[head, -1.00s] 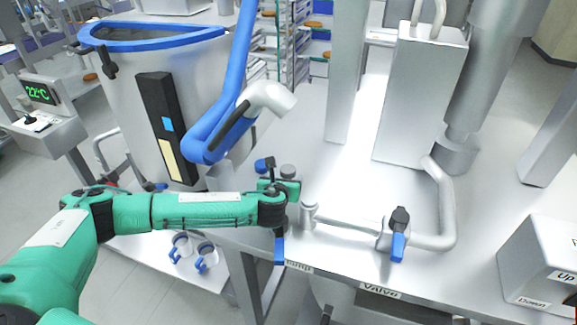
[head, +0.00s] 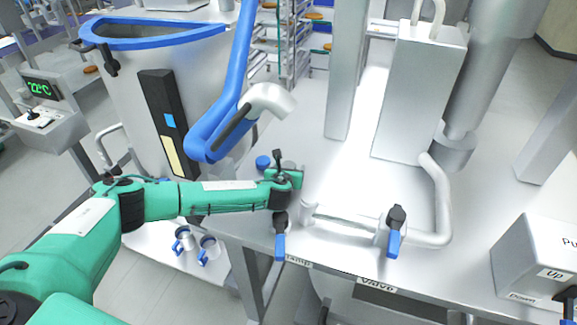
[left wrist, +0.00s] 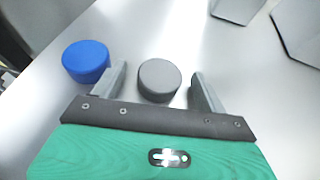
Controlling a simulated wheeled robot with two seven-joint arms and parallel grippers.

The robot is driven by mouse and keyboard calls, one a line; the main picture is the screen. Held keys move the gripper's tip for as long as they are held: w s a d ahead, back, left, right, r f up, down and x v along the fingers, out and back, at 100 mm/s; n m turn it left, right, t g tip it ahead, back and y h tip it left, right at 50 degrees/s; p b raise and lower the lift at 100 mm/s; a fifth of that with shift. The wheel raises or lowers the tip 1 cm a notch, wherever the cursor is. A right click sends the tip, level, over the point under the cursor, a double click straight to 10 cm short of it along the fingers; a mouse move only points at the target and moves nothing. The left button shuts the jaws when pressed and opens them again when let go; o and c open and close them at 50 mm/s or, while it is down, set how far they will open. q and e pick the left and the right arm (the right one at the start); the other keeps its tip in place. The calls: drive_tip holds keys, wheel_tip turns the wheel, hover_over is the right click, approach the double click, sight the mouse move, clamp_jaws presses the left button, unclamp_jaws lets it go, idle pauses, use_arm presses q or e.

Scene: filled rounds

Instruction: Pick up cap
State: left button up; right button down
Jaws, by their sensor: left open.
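A round grey cap (left wrist: 160,78) stands on the steel table top, between the two fingers of my left gripper (left wrist: 159,74) in the left wrist view. The fingers are open, with a gap on each side of the grey cap. A round blue cap (left wrist: 86,61) stands just outside the left finger, and it also shows in the head view (head: 263,162). In the head view my left gripper (head: 290,173) is low over the near left part of the table and hides the grey cap. My right gripper is not in view.
A pipe with a blue-handled valve (head: 396,232) runs along the table just right of my left gripper. A blue pipe arm with a white spout (head: 268,100) hangs behind it. A large blue-rimmed vessel (head: 155,35) stands at the back left.

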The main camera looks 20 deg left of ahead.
use_arm(q)
drive_tip(key=c, duration=0.9)
drive_tip(key=shift+c, duration=0.6)
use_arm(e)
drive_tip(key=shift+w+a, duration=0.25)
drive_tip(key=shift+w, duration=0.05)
use_arm(q)
drive_tip(key=shift+r, duration=0.15)
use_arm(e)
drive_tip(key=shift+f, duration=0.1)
